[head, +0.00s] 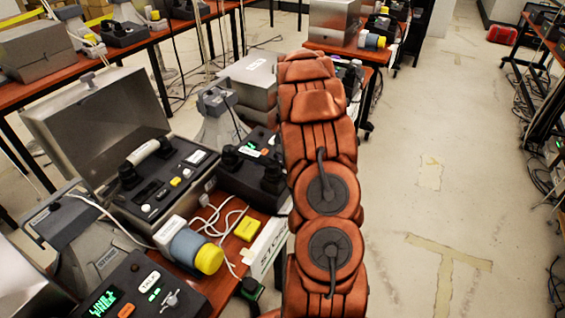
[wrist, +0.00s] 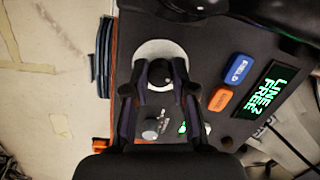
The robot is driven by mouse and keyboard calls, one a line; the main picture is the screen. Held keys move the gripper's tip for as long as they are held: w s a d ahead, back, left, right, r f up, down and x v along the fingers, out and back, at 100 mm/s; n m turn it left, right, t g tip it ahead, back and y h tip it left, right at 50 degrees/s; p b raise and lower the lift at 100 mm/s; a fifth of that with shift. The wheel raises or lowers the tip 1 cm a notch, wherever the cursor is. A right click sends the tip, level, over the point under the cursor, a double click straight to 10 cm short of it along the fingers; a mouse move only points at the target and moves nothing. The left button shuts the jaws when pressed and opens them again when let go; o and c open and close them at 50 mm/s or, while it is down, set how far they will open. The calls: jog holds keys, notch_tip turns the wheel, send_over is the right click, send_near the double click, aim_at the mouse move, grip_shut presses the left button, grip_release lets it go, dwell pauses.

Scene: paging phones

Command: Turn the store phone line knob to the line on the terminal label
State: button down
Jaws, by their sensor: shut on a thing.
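In the wrist view a dark phone panel (wrist: 215,55) carries a green display (wrist: 265,90) reading "LINE 2 FREE". Beside the display are a blue button (wrist: 238,69) marked "FIELD" and an orange button (wrist: 220,99). A dark round knob (wrist: 160,74) sits on a pale disc (wrist: 150,50). My gripper (wrist: 158,80) is shut on this knob, a finger on each side. A small grey knob (wrist: 151,134) and a green light (wrist: 183,128) lie between the fingers. In the head view my arm hides the gripper. A white "STORE" sign (head: 266,246) stands at the table edge; the terminal label's line is not readable.
Left of my arm are an open metal case phone (head: 150,185), a black phone (head: 250,165), and a blue and yellow cylinder (head: 192,248). A phone (head: 130,295) with a green display is at lower left. The floor (head: 440,150) to the right is largely clear.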

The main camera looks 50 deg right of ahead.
dwell(0.4)
jog(key=c, duration=0.9)
grip_release()
jog(key=shift+c, duration=0.2)
notch_tip(320, 180, up, 12)
jog(key=d, duration=0.1)
jog(key=shift+s+d, duration=0.35)
jog(key=shift+f, duration=0.1)
